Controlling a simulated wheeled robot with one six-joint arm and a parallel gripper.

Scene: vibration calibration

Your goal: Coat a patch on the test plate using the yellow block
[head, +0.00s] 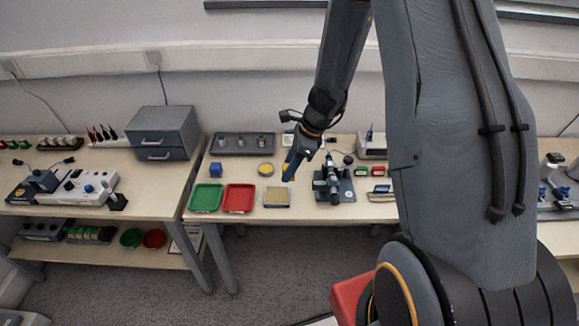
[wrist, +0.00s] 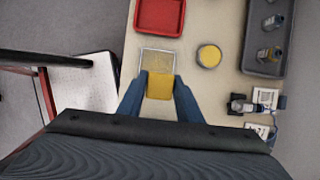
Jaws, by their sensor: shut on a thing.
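My gripper (head: 289,172) points down over the bench, and its blue fingers also show in the wrist view (wrist: 160,88). They are shut on the yellow block (wrist: 160,86). The test plate (wrist: 157,54) is a flat square with a pale rim, partly hidden behind the block and fingers. Its face looks mottled yellowish; in the head view it lies at the bench's front (head: 277,198), right of the red tray. Whether the block touches the plate cannot be told. A round dish with yellow content (wrist: 209,56) stands beside the plate.
A red tray (wrist: 160,15) and a green tray (head: 206,198) lie left of the plate in the head view. A grey tray with several metal pieces (head: 243,144) is behind. A dark instrument (head: 333,183) stands right.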

